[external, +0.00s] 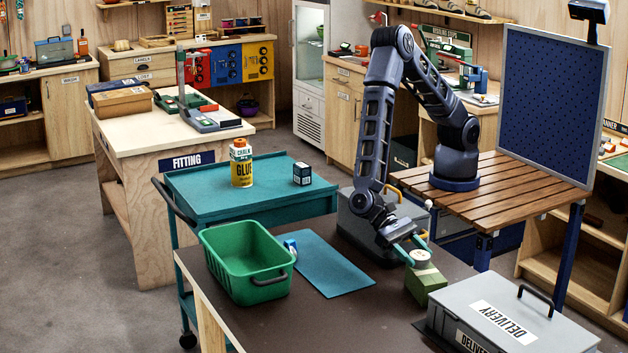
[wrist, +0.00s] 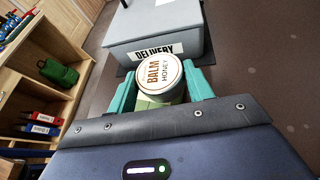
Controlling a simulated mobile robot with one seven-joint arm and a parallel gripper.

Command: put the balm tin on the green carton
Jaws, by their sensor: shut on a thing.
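The balm tin (external: 420,258) is a small round tin with a cream lid; its lid reads "BALM HONEY" in the wrist view (wrist: 160,74). My gripper (external: 418,252) is shut on the tin, with a teal finger on each side of it in the wrist view (wrist: 161,84). The green carton (external: 427,286) stands on the dark table directly under the tin. I cannot tell for sure whether the tin touches the carton's top. In the wrist view the tin and my gripper hide most of the carton.
A grey delivery box (external: 512,318) stands close to the right of the carton. A blue-green mat (external: 330,268) lies to the left, beside a green basket (external: 213,249) and a small blue-and-white item (external: 290,247). A teal cart (external: 260,190) holds a glue bottle (external: 241,165) and a dark box (external: 303,174).

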